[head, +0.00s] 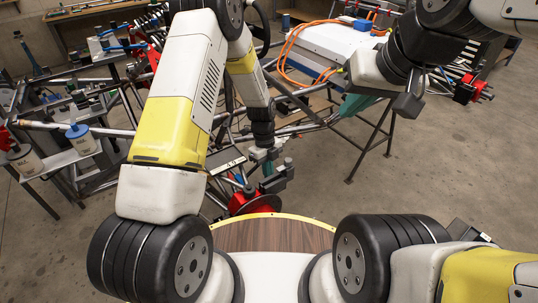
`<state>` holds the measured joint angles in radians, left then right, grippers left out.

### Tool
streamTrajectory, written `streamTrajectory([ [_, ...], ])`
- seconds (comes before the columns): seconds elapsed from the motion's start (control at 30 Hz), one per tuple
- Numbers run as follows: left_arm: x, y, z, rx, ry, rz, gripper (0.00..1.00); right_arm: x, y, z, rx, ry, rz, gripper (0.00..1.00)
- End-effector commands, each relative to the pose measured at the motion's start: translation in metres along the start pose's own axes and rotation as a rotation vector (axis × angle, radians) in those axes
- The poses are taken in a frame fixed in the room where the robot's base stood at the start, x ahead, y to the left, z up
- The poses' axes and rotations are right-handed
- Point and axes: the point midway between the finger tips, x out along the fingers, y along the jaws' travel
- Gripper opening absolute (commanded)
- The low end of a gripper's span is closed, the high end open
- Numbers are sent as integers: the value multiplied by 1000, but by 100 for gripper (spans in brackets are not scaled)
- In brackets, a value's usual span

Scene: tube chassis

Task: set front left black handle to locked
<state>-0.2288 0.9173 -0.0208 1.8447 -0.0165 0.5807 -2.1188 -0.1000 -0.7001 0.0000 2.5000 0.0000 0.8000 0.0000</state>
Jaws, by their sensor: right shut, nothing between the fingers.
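The tube chassis (290,128) stands in front of me, its bars running across the middle of the view. My right gripper (408,102) hangs at the upper right, near the white box's right end; it is shut and empty. My left arm reaches down over the chassis, and its gripper (272,180) is low in the middle, close to a red disc (254,201). Whether the left gripper is open or shut is unclear. I cannot make out the front left black handle; my left arm covers much of the chassis there.
A white box (335,43) with orange cables lies on the chassis at the upper middle. Grey shelves with cans (82,138) stand at the left. Another red disc (468,90) is at the right. The concrete floor (440,165) is clear on the right.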

Motion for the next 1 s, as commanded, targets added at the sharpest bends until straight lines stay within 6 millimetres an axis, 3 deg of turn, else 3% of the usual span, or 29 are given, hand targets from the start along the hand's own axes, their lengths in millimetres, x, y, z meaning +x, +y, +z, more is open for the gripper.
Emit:
streamTrajectory([
  [0.7,51,-12,10,-146,-25,610,0,0,0,0,0,0,0,0],
  [1.0,66,-8,14,-150,-23,619,0,0,0,0,0,0,0,0],
])
